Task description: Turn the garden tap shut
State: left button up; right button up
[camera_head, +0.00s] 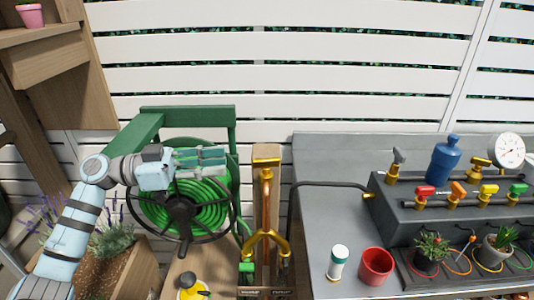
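The garden tap is brass, on an upright wooden post (278,195). Its T-shaped handle (266,162) sits at the top of the copper pipe (265,200), and a forked brass outlet (265,240) is lower down. My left gripper (222,160) reaches in from the left and points right, in front of the hose reel. Its fingertips are a short way left of the tap handle, apart from it in the picture. Its fingers lie close to level, and whether they are open or shut is unclear. My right gripper is not in view.
A green hose reel (185,205) stands behind my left gripper. A grey bench (320,220) on the right holds a manifold with coloured valves (458,195), a blue bottle (446,158), a red pot (376,266) and a white canister (338,262). A yellow sprayer (190,288) is below.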

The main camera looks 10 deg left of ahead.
aim_at(266, 159)
pick_arm(q)
jog(key=p+x, duration=0.1)
jog(key=x, duration=0.9)
jog(key=shift+w, duration=0.2)
jog(key=shift+d, duration=0.45)
jog(key=shift+w, duration=0.1)
